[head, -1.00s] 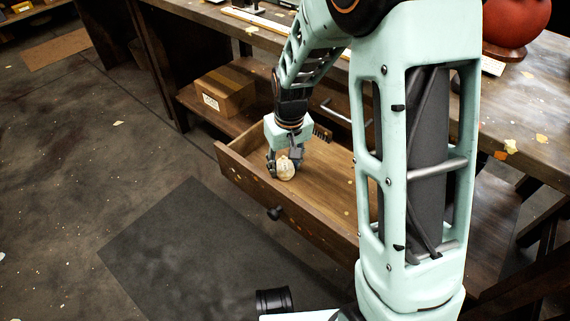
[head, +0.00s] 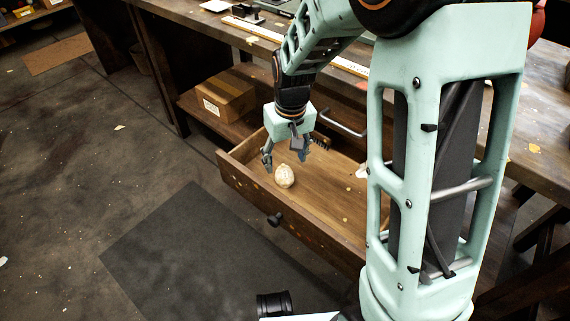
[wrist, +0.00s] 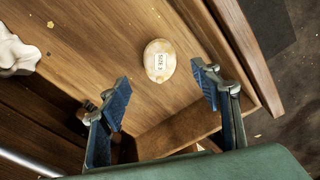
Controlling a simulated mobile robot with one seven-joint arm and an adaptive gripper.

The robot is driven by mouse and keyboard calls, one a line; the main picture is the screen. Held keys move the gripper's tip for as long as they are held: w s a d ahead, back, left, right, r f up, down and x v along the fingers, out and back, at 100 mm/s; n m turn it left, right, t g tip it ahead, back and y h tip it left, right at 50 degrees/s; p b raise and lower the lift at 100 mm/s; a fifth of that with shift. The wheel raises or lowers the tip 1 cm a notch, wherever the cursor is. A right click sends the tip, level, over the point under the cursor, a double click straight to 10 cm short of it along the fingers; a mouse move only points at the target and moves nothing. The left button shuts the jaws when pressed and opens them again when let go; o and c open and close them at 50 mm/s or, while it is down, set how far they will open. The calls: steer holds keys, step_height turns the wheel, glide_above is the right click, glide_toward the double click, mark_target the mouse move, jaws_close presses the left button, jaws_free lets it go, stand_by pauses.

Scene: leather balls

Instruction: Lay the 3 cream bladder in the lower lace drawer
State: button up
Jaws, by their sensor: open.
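The lower drawer (head: 325,205) is pulled open, with a bare wooden floor. A cream bladder (head: 284,176) lies on that floor near the drawer's left end.
A cardboard box (head: 225,95) sits on the shelf left of the drawer. The workbench top (head: 505,125) is above and behind the drawer. A dark mat (head: 190,255) covers the floor in front. The middle of the drawer looks clear.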

mark_target(287, 177)
steer(key=r, duration=0.4)
steer(key=r+p, duration=0.1)
steer(key=shift+s+d+r, duration=0.1)
steer(key=shift+s+r, duration=0.2)
steer(key=shift+r, duration=0.1)
